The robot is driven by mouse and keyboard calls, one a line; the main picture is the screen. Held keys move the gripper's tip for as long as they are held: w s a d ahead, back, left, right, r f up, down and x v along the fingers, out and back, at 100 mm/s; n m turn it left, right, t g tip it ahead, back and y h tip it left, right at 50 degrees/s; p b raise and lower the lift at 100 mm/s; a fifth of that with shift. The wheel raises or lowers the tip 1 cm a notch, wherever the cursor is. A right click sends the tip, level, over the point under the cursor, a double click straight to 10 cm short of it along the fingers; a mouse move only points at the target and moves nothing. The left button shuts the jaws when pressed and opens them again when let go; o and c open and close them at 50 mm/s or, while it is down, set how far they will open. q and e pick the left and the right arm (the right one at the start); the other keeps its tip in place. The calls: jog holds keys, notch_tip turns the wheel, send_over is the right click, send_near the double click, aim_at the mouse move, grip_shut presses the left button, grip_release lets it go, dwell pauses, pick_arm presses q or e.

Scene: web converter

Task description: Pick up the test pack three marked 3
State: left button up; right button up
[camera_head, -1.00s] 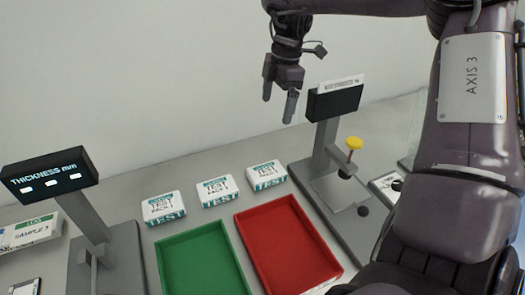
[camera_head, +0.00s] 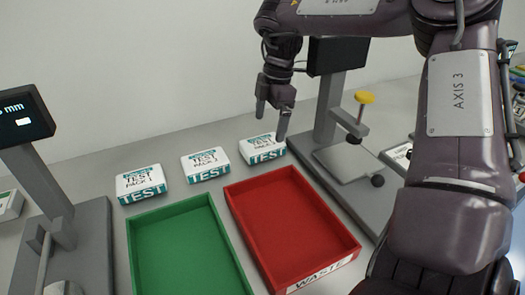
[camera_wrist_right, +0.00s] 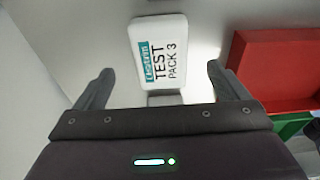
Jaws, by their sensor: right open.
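Test pack 3 (camera_head: 262,149) is a white pack with a teal band, the rightmost of the row of packs behind the trays. My right gripper (camera_head: 271,122) points down just above the pack in the head view. Its two fingers are apart in the right wrist view (camera_wrist_right: 155,85), with nothing between them gripped. My left gripper is not in view.
Test pack 1 (camera_head: 140,185) and a middle test pack (camera_head: 205,165) stand to the left. A green tray (camera_head: 134,244) and a red tray marked WASTE (camera_head: 352,242) lie in front. A stand with a yellow knob (camera_head: 364,97) is at right, a thickness gauge (camera_head: 88,240) at left.

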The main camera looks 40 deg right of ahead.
aim_at(263, 142)
jog(key=f, duration=0.2)
jog(key=a+f, duration=0.1)
jog(key=f, duration=0.3)
jog(key=shift+w+a+f, duration=0.2)
jog(key=shift+w+a, duration=0.05)
jog(key=shift+a, duration=0.15)
jog(key=c, duration=1.2)
jog(key=shift+o, duration=0.2)
jog(key=shift+r, duration=0.1)
